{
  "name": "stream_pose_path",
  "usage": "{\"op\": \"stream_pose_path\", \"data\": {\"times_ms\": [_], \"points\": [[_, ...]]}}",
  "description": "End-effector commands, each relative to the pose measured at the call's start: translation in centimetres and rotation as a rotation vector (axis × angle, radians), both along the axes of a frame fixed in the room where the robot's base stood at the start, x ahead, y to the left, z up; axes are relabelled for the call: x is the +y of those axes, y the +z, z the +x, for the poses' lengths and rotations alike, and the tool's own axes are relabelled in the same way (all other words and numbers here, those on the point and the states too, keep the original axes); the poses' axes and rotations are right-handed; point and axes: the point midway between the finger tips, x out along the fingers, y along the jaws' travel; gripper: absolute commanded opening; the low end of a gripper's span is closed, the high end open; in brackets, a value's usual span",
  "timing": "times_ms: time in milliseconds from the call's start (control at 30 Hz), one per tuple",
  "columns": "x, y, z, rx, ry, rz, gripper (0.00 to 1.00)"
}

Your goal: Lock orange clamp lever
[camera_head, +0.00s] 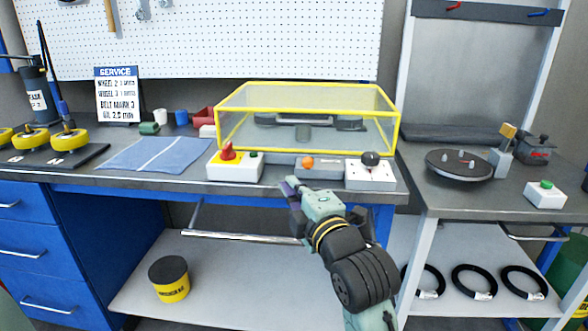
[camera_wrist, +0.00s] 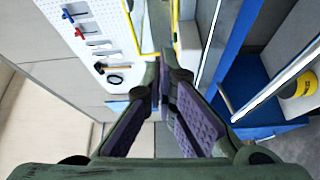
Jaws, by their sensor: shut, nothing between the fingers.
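An orange-yellow lever end (camera_head: 508,133) sticks up, slightly tilted, from a grey clamp post (camera_head: 500,158) beside the black round turntable (camera_head: 459,165) on the right bench. Whether the clamp is locked I cannot tell. My gripper (camera_head: 291,187) is in front of the left bench's front edge, well to the left of the lever and touching nothing that I can see. It is shut and empty; its purple-padded fingers meet in the wrist view (camera_wrist: 161,88). The lever cannot be made out in the wrist view.
A yellow-framed clear cover (camera_head: 308,108) stands on the left bench. Before it are a red-knob box (camera_head: 235,172), an orange button (camera_head: 307,163) and a black-knob box (camera_head: 370,177).

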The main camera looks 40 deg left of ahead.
Motion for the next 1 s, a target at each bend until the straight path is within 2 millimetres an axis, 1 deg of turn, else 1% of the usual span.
{"op": "stream_pose_path", "data": {"times_ms": [233,367,467,833,900,1000], "points": [[0.1,0.1,0.0,0.001,0.001,0.002,0.0],[0.9,0.2,0.4,0.003,0.003,0.002,0.0],[2.2,0.3,1.1,0.005,0.003,0.002,0.0],[8.9,0.7,5.0,0.003,0.003,0.002,0.0],[7.7,0.5,6.0,0.004,-0.004,0.005,0.0],[6.7,0.3,6.8,0.005,-0.003,0.004,0.0]]}}
